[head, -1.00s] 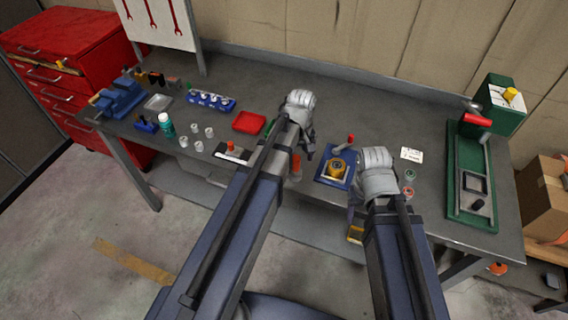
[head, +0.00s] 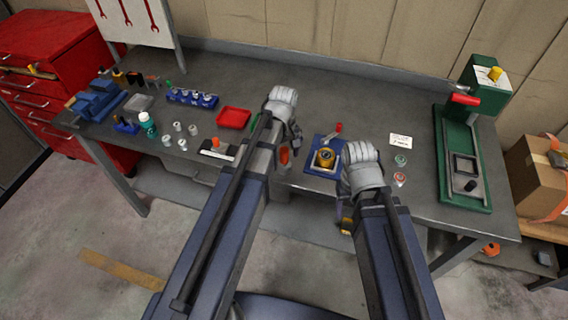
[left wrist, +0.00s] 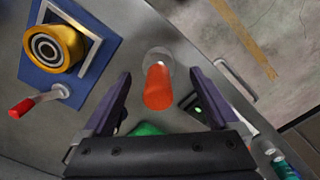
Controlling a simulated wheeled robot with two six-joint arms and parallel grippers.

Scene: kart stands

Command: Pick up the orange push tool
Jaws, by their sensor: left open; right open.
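The orange push tool (left wrist: 158,88) stands out as an orange cylinder in the left wrist view, with a round pale part at its far end. It lies between the two dark fingers of my left gripper (left wrist: 160,76), which is open, and it is not clasped. In the head view the tool (head: 284,156) is partly hidden beside my left wrist, near the bench's front edge. My left gripper (head: 287,142) is mostly covered by its own arm there. My right gripper (head: 346,214) is open near the front edge, its fingers largely hidden by its wrist.
A blue fixture (head: 313,167) with a yellow-ringed bearing (head: 325,157) and red-handled lever stands right of the tool. A red tray (head: 234,118) and several small cups lie left. A green press (head: 462,197) stands at the right. The back of the bench is clear.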

